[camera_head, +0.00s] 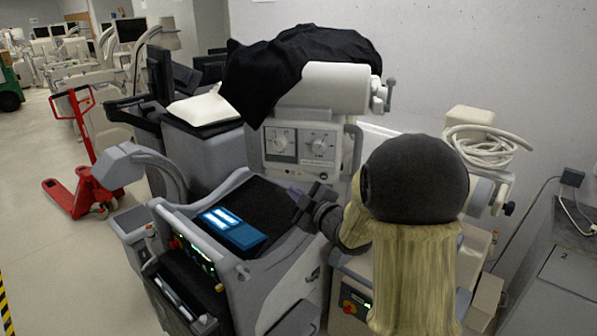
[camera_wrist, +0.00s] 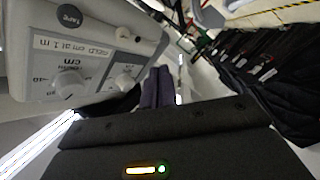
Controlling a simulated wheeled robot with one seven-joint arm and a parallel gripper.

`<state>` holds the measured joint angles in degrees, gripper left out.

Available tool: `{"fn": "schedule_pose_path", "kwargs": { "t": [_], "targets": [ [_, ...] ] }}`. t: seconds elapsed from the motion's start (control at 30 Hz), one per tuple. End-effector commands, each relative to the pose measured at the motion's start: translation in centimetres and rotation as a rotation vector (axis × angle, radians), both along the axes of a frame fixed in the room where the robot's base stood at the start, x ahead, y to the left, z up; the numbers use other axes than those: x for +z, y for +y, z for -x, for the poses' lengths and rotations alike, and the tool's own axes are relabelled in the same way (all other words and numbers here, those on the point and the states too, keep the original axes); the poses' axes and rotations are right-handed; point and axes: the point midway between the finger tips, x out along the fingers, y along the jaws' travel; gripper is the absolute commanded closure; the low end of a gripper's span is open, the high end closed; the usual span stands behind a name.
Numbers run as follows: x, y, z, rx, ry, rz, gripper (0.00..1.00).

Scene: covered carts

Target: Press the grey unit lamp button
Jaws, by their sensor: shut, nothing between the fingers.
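The grey unit (camera_head: 275,150) with a control panel stands behind my arm in the head view. Its panel has two white dials and fills the upper left of the wrist view (camera_wrist: 90,45), upside down. A dark round piece marked TAPE (camera_wrist: 69,15) and a small white round knob or button (camera_wrist: 122,32) show there. I cannot tell which one is the lamp button. My gripper (camera_head: 294,191) is in front of and below this panel. In the wrist view its purple fingers (camera_wrist: 158,86) are together and empty, apart from the panel.
A console with a lit blue screen (camera_head: 233,228) lies left of my gripper. A black cloth (camera_head: 290,62) covers the unit's top. A white cylinder (camera_head: 335,87) juts out above the panel. A red pallet jack (camera_head: 85,160) stands on open floor at left.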

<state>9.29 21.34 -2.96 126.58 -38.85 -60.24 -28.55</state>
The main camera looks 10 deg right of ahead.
Motion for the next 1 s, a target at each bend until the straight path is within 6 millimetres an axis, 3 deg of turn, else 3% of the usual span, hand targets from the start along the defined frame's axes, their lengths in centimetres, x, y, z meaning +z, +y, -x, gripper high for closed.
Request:
{"fn": "schedule_pose_path", "kwargs": {
  "t": [0.4, 1.0],
  "targets": [
    [0.0, -1.9, -4.3, 0.001, -0.001, 0.001, 1.00],
    [0.0, -2.2, -4.8, 0.001, -0.001, 0.001, 1.00]
  ]
}}
